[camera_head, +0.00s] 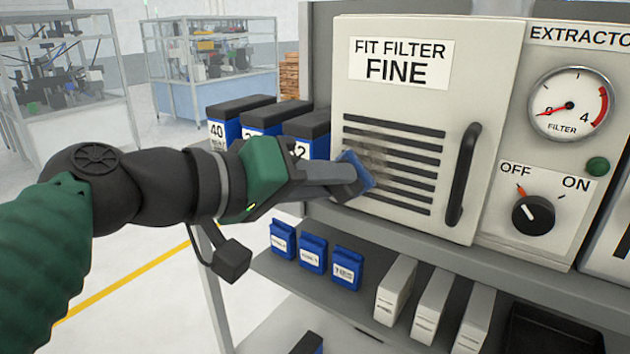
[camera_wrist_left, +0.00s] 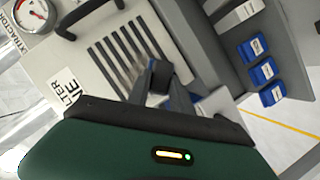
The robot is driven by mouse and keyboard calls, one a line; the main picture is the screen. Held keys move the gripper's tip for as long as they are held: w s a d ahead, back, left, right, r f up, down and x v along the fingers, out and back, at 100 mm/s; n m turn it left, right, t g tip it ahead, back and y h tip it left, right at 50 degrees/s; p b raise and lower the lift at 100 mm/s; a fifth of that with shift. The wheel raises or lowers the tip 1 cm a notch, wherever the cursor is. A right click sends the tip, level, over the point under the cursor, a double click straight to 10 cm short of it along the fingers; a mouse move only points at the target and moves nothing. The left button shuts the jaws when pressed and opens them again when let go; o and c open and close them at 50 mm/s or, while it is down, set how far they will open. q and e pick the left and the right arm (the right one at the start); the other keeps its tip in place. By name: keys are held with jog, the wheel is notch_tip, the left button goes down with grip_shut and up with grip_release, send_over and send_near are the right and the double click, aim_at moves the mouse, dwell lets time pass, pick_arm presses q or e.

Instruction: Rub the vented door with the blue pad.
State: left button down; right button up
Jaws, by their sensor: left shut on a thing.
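The vented door (camera_head: 430,60) is a pale panel with dark horizontal slots, a black handle (camera_head: 463,175) and a label reading "FIT FILTER FINE". A grey-brown smudge (camera_head: 376,150) lies over the left part of the slots. My left gripper (camera_head: 356,182) is shut on the blue pad (camera_head: 355,168), at the left end of the slots beside the smudge. The pad looks to be at the door's face; I cannot tell if it touches. The door also shows in the left wrist view (camera_wrist_left: 100,30), with the gripper (camera_wrist_left: 160,85) in front of it. My right gripper is not in view.
Black-topped blue boxes (camera_head: 262,118) stand left of the door. Small blue packs (camera_head: 312,252) and white boxes (camera_head: 432,305) sit on the shelf below. Right of the door are a gauge (camera_head: 571,104) and a rotary switch (camera_head: 533,214). Open floor lies to the left.

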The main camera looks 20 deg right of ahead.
pick_arm(q)
jog(key=shift+s+d, duration=0.6)
jog(key=shift+s, duration=0.3)
jog(key=shift+s+d+r+p, duration=0.5)
jog(key=shift+s+d+r, duration=0.7)
jog(key=shift+s, duration=0.1)
jog(key=w+a, duration=0.1)
jog(key=w+a+r, duration=0.1)
jog(key=w, duration=0.1)
jog(key=w+a, duration=0.2)
jog(key=shift+w+a+r, duration=0.1)
jog(key=shift+w+r, duration=0.05)
jog(key=shift+r, duration=0.1)
jog(key=shift+s+d+b, duration=0.2)
jog(key=shift+s+d, duration=0.85)
jog(key=shift+s, duration=0.25)
jog(key=shift+s+d+b, duration=0.2)
jog(key=shift+s+d, duration=0.8)
jog(key=shift+s, duration=0.3)
